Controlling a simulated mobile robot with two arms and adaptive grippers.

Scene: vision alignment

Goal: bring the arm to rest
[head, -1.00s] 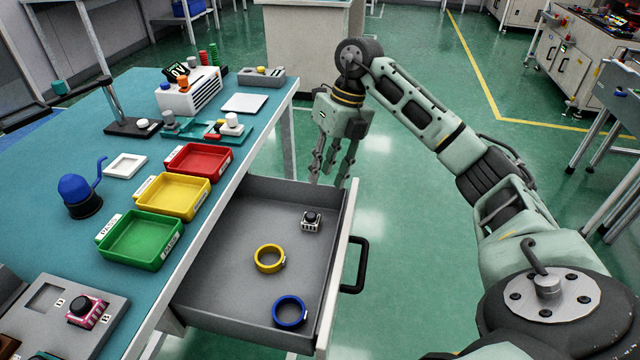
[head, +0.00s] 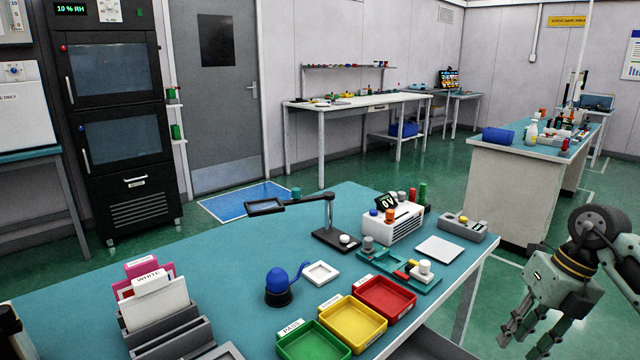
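My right gripper (head: 530,335) hangs at the lower right of the head view, beyond the right edge of the teal bench (head: 225,232). Its fingers point down and stand apart, with nothing between them. It is clear of the bench and appears to be over the floor. The rest of my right arm runs out of the picture at the right edge. My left gripper is not in view.
Green (head: 312,343), yellow (head: 353,326) and red (head: 386,298) trays line the bench's near edge. A magnifier stand (head: 329,236), a blue-topped bottle (head: 278,288) and a white device (head: 393,226) stand behind. Green floor (head: 440,190) is free beyond the bench.

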